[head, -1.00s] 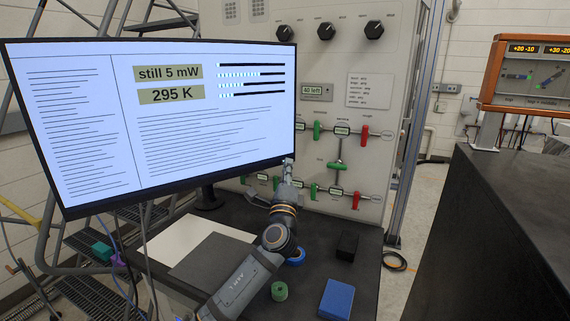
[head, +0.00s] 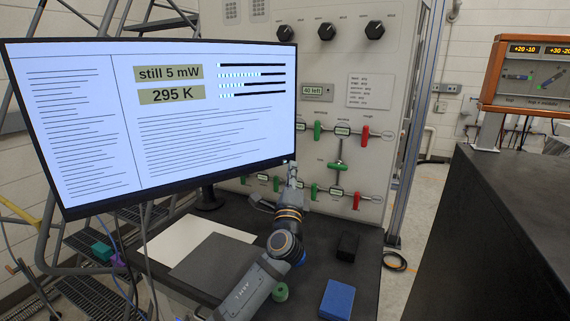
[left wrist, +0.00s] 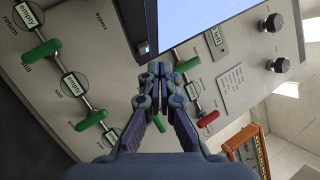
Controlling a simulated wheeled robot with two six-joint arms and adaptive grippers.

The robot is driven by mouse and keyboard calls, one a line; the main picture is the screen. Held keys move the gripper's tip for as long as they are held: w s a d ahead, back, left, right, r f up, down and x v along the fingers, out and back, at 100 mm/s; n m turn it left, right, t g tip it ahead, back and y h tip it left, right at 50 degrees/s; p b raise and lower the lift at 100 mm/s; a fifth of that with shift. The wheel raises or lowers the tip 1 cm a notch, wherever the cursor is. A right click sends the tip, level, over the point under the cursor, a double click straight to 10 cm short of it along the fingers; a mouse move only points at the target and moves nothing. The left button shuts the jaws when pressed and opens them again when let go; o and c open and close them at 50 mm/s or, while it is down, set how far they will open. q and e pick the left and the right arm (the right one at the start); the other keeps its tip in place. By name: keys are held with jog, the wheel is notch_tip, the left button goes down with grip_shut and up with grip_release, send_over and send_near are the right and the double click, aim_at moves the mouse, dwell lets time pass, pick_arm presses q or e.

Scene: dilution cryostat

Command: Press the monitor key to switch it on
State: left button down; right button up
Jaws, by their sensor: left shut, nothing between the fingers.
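The monitor (head: 210,115) is lit, with text lines, bars and the readings "still 5 mW" and "295 K". My left gripper (head: 292,166) is just below the monitor's lower right corner in the head view. In the left wrist view the gripper's fingers (left wrist: 160,70) are together and empty, close below the dark monitor frame (left wrist: 151,20). A small bluish spot shows on that frame corner near the fingertips; I cannot tell whether it is the key. Contact between fingertips and monitor cannot be made out. My right gripper is not in view.
A panel (head: 350,75) with knobs and green and red valve handles stands behind. On the dark bench lie a blue block (head: 337,299), a black block (head: 347,246), a green ring (head: 280,292) and a grey sheet (head: 215,262). An orange-framed instrument (head: 530,75) stands at right.

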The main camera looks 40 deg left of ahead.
pick_arm(q)
jog(key=d, duration=0.1)
jog(key=s+d, duration=0.1)
jog(key=d, duration=0.2)
jog(key=shift+s+d, duration=0.2)
jog(key=shift+s, duration=0.05)
jog(key=shift+r, duration=0.15)
dwell(0.4)
